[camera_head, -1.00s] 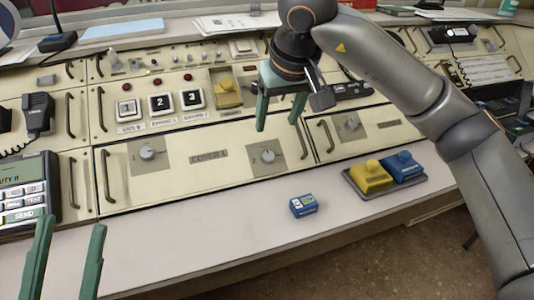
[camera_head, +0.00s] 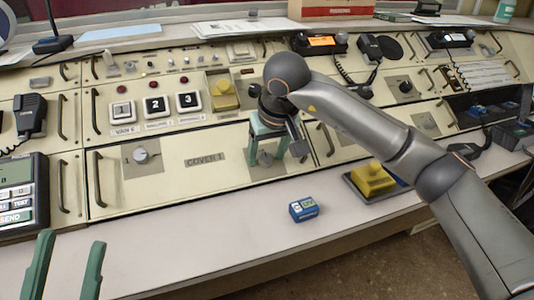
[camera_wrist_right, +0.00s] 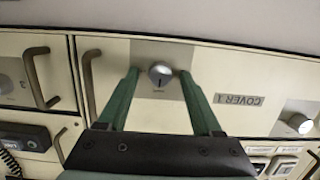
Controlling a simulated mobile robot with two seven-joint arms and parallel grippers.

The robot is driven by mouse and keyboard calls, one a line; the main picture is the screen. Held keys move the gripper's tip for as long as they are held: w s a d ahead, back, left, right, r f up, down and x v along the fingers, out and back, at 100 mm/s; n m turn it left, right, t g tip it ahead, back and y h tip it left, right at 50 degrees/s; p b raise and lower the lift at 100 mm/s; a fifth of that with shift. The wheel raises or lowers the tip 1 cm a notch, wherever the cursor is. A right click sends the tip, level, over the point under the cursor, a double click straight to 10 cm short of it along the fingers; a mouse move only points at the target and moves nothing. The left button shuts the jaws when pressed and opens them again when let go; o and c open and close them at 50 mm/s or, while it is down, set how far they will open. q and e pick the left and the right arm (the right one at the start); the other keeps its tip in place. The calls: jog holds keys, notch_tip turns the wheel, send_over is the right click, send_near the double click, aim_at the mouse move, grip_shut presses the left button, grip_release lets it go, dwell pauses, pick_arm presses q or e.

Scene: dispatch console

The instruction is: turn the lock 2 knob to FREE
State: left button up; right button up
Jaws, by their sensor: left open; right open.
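A round silver knob (camera_wrist_right: 160,74) on a grey plate sits at one end of the COVER 1 panel (camera_head: 206,160). Its label is too small to read surely, so I cannot confirm that it is lock 2. My right gripper (camera_head: 267,161) is open at this knob. In the right wrist view its fingertips (camera_wrist_right: 159,71) lie on either side of the knob, with gaps visible; firm contact cannot be told. The fingers partly hide the knob in the head view. A similar knob (camera_head: 141,155) is at the panel's left end. My left gripper (camera_head: 72,240) is open and empty at the lower left.
Panel handles (camera_head: 97,178) stick out beside the cover. A blue device (camera_head: 304,209) and a tray (camera_head: 352,187) with a yellow block (camera_head: 374,180) stand on the front ledge. A handset (camera_head: 30,117) and keypad unit (camera_head: 22,190) are at left.

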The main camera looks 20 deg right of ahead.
grip_shut()
dwell(0.3)
pick_arm(q)
jog(key=shift+r, duration=0.1)
pick_arm(e)
jog(key=shift+m, duration=0.3)
jog(key=m, duration=0.2)
jog(key=shift+d+m+y+p, duration=0.15)
jog(key=shift+m+y+p, duration=0.15)
jog(key=shift+m+p, duration=0.1)
jog(key=m, duration=0.4)
jog(key=shift+d+f+y+b, duration=0.1)
jog(key=shift+y+b, duration=0.25)
jog(key=shift+y, duration=0.05)
jog(key=m+t+b, duration=0.1)
jog(key=m, duration=0.3)
jog(key=shift+s+d+f+m+y, duration=0.1)
jog(key=shift+m+y, duration=0.2)
jog(key=shift+m, duration=0.1)
jog(key=m+b, duration=0.1)
jog(key=m, duration=0.2)
jog(key=shift+s+t+b, duration=0.1)
jog(key=shift+t+b, duration=0.2)
jog(key=shift+b, duration=0.05)
pick_arm(q)
jog(key=shift+d+f+b, duration=0.2)
jog(key=shift+f+b, duration=0.25)
jog(key=shift+f, duration=1.5)
pick_arm(e)
jog(key=shift+m, duration=1.1)
